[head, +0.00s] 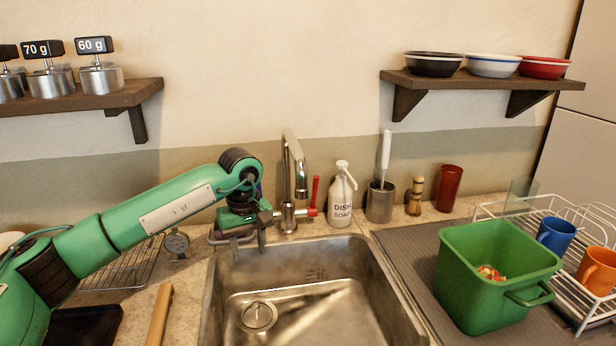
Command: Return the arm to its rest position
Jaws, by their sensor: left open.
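My left arm comes in from the left in the head view. My left gripper (248,246) hangs over the back left rim of the sink (320,262), left of the faucet (292,180). It is open, with nothing seen between its fingers. Its fingers point down toward the sink rim; I cannot tell whether they touch it. My right gripper is not in view.
A soap bottle (341,197), a steel cup (380,203) and a red tumbler (449,188) stand behind the sink. A green bin (485,290) and a white dish rack (585,310) with mugs are at right. Shelves hold weights (101,78) and bowls (434,66).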

